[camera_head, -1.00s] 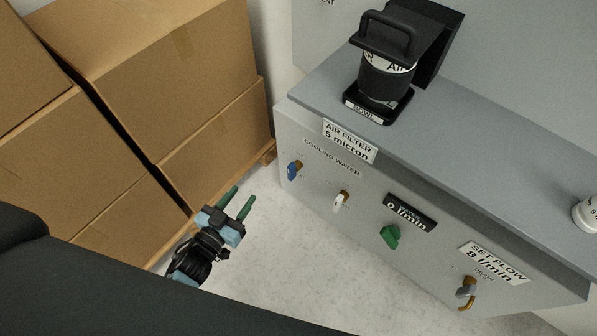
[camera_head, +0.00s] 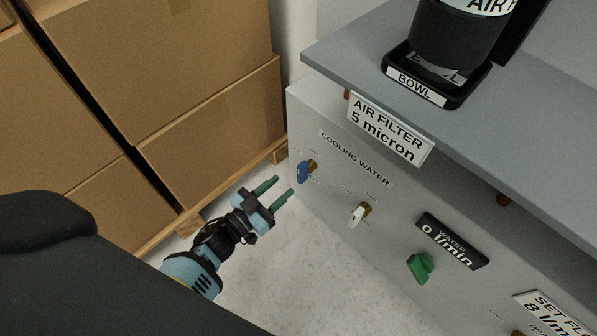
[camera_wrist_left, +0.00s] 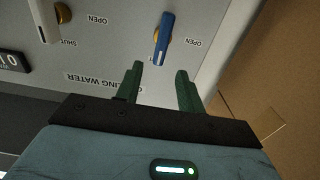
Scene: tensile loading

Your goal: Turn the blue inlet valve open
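The blue inlet valve (camera_head: 303,172) is a small blue lever on a brass stem, at the left end of the grey panel under the "COOLING WATER" label (camera_head: 355,158). In the left wrist view the blue lever (camera_wrist_left: 163,38) is just beyond the fingertips, near an "OPEN" mark. My left gripper (camera_head: 281,186) has two green fingers, parted and empty, just left of the valve in the head view and apart from it. In the left wrist view the open gripper (camera_wrist_left: 159,72) points at the panel. My right gripper is not in view.
A white valve (camera_head: 357,215), a green knob (camera_head: 420,267) and a "0 l/min" display (camera_head: 453,241) are on the panel to the right. The grey shelf (camera_head: 340,50) overhangs it. Stacked cardboard boxes (camera_head: 215,120) stand on a pallet at the left. Floor below is clear.

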